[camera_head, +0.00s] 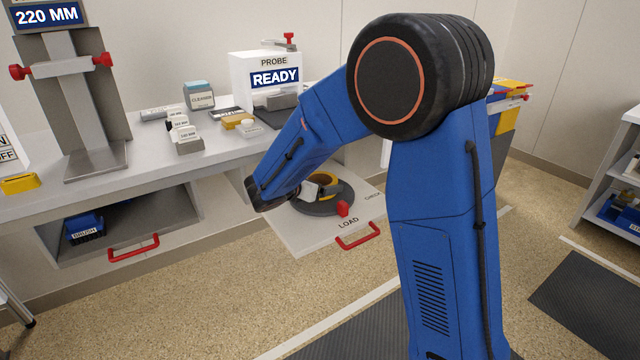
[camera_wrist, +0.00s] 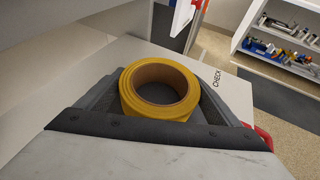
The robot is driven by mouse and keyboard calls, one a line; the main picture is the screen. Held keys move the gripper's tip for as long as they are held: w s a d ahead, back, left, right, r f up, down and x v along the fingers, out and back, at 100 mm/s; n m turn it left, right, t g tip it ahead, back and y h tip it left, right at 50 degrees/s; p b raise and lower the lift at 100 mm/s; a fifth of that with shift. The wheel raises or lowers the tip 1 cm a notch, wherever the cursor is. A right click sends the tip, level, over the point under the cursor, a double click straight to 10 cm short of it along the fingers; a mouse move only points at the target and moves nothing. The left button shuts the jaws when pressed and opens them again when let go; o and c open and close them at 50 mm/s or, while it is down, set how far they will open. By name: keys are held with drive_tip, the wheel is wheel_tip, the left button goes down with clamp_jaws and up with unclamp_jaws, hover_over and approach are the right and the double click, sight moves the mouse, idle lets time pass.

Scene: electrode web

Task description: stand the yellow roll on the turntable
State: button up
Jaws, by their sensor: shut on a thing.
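The yellow roll (camera_wrist: 160,90) is a thick ring with a brown inner core, held between the two dark fingers of my gripper (camera_wrist: 163,84). The fingers touch it on its left and right, and its open core faces up. In the head view the roll (camera_head: 331,185) shows partly behind my pale gripper (camera_head: 318,187), over the turntable (camera_head: 322,207), a dark round disc with a red block at its front edge. The roll's underside is hidden, so I cannot tell whether it touches the disc.
The turntable is on a pulled-out white drawer (camera_head: 292,237) marked LOAD, with a red handle (camera_head: 358,236). The bench (camera_head: 140,158) above carries a READY probe box (camera_head: 272,78) and small boxes. A second drawer (camera_head: 150,220) is at left. My blue arm hides part of the bench.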

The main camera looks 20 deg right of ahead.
drive_tip(key=shift+f, duration=0.1)
drive_tip(key=o, duration=1)
drive_tip(key=shift+s+a+r, duration=0.15)
drive_tip(key=shift+a+r, duration=0.1)
drive_tip(key=v, duration=1.1)
drive_tip(key=shift+s+r, duration=0.1)
drive_tip(key=shift+s, duration=0.1)
drive_tip(key=s+d+r+m+g+y, duration=0.2)
drive_tip(key=s+d+m+g+y, duration=0.3)
drive_tip(key=s+d+m, duration=0.95)
drive_tip(key=s+f+m+t+y, duration=0.1)
drive_tip(key=s+m+y, duration=0.4)
drive_tip(key=s+m, duration=0.6)
drive_tip(key=shift+s+d+f, duration=0.25)
drive_tip(key=shift+s+f, duration=0.15)
drive_tip(key=shift+s, duration=4.75)
